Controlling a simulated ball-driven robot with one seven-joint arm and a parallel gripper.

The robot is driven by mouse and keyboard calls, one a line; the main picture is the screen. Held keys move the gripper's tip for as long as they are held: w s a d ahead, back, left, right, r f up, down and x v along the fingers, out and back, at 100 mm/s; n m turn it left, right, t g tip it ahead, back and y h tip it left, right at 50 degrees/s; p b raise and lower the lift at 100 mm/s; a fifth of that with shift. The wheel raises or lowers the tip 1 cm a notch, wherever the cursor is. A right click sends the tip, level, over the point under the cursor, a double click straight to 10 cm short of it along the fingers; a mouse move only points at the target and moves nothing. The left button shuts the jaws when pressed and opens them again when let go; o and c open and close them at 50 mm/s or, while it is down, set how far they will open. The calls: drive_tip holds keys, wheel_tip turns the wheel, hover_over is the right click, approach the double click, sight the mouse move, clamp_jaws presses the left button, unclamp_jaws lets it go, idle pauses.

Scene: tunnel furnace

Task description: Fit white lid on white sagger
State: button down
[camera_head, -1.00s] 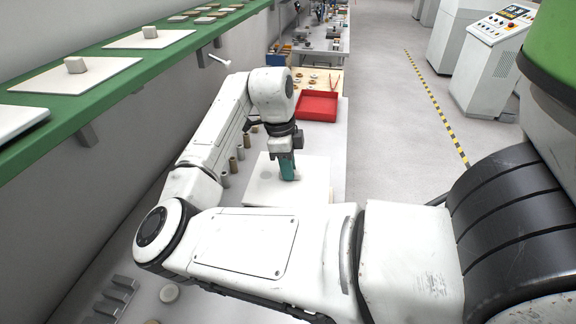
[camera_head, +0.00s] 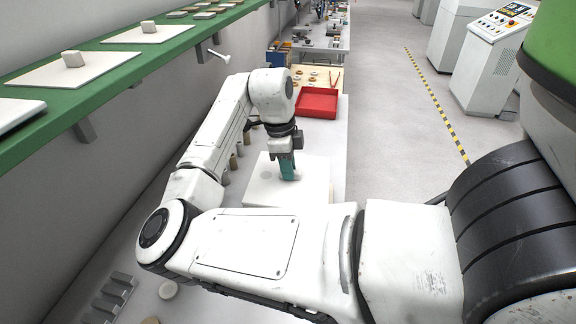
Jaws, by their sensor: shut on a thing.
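A broad, flat white square form (camera_head: 262,193) lies on the bench under my gripper. It seems to be the white lid over the white sagger, but I cannot tell where one stops and the other begins, or whether there is a gap. My gripper (camera_head: 288,178), with teal fingers, points down at the middle of its top and is shut on the white lid. The held part is hidden behind the fingers. A small round grey patch shows on the white top, left of the fingers.
A red tray (camera_head: 317,103) stands behind on the bench. Several small cylinders (camera_head: 233,162) stand left of the white form, partly behind my arm. A green shelf (camera_head: 95,98) with white plates runs along the left wall. Grey floor lies open to the right.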

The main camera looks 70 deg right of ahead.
drive_tip(key=c, duration=1)
unclamp_jaws()
drive_tip(key=shift+o, duration=0.2)
wheel_tip(320, 180, up, 11)
drive_tip(key=w+b, duration=0.1)
drive_tip(key=shift+w+f, duration=0.15)
drive_tip(key=shift+w, duration=0.15)
